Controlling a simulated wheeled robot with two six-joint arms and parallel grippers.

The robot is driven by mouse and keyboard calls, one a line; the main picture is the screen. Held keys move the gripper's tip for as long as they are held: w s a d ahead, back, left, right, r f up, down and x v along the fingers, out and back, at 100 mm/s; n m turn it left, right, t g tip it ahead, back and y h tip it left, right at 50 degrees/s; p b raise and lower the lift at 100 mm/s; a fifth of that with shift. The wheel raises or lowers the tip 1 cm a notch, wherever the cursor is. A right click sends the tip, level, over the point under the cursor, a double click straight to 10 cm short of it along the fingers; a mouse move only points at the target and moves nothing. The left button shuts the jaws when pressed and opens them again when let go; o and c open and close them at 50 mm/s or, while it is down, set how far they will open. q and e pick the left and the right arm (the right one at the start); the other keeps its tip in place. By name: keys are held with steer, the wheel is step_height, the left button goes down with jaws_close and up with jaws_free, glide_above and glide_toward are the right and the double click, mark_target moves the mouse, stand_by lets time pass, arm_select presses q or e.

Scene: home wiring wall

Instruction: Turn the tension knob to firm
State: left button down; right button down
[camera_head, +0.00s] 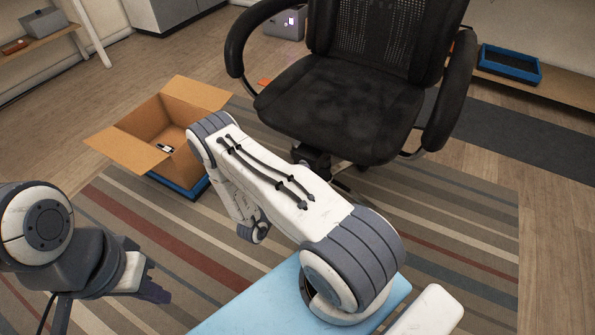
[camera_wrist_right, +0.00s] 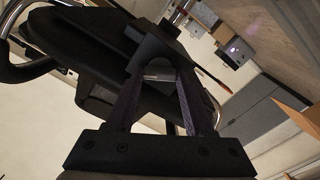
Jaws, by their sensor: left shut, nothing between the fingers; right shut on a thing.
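A black office chair (camera_head: 340,105) with a mesh back stands on the striped rug. Its dark underside (camera_wrist_right: 85,45) fills much of the right wrist view, where the picture is tilted. My right gripper (camera_wrist_right: 158,76) is shut on a small grey-and-black part (camera_wrist_right: 157,73) under the chair, which looks like the tension knob. Any marking on it is too dark and small to read. In the head view my right arm hides its own gripper and the knob. My left gripper (camera_head: 155,292) is shut and empty at the lower left, well away from the chair.
An open cardboard box (camera_head: 165,130) stands left of the chair, with a small item inside. A blue tray (camera_head: 510,65) lies on a low wooden shelf at the right. A light blue surface (camera_head: 255,305) is at the bottom. Rug (camera_head: 450,235) right of my arm is clear.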

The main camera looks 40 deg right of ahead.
steer(key=shift+w, duration=0.15)
steer(key=shift+c, duration=1.4)
jaws_free()
steer(key=p+v, duration=0.2)
steer(key=v, duration=0.8)
steer(key=shift+a, duration=0.25)
